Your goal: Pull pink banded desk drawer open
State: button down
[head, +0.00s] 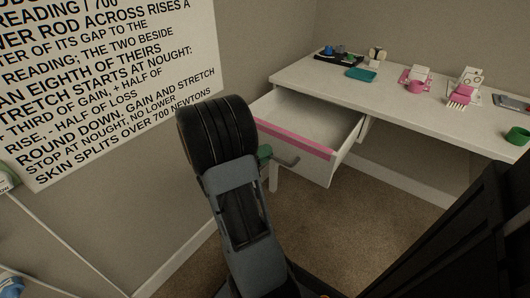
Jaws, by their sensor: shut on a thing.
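The desk drawer (315,115) with a pink band (300,140) along its front stands pulled out from the white desk (420,112), and its empty inside shows. A grey bar handle (287,161) sticks out from the drawer front. My gripper (265,154) is at the left end of this handle, shut on it. Only a green part of the gripper shows; my dark arm hides the rest, along with the left part of the drawer front.
A lettered poster (110,80) hangs on the left wall. Brown carpet (340,225) below the drawer is clear.

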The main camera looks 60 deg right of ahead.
jog(key=c, duration=1.2)
grip_release()
jog(key=shift+o, duration=0.2)
jog(key=shift+w+a, duration=0.1)
jog(key=shift+a, duration=0.05)
jog(key=p+v, duration=0.2)
jog(key=v, duration=1.1)
jog(key=shift+a, duration=0.25)
jog(key=s+a+r+n+t+y+p, duration=0.1)
jog(key=s+a+r+y+p, duration=0.15)
jog(key=r+y+p, duration=0.4)
jog(key=s+a+r+t+y+p, duration=0.1)
jog(key=s+a+r+y+p, duration=0.15)
jog(key=r+p, duration=0.75)
jog(key=w+a+r+n+t+y+p, duration=0.1)
jog(key=a+r+t+y+p, duration=0.3)
jog(key=r+p, duration=0.4)
jog(key=w+a+r+n+t+y+p, duration=0.2)
jog(key=a+r+n+t+y+p, duration=0.2)
jog(key=a+r+p, duration=0.5)
notch_tip(320, 180, up, 5)
jog(key=shift+t+y, duration=0.7)
jog(key=shift+t, duration=0.3)
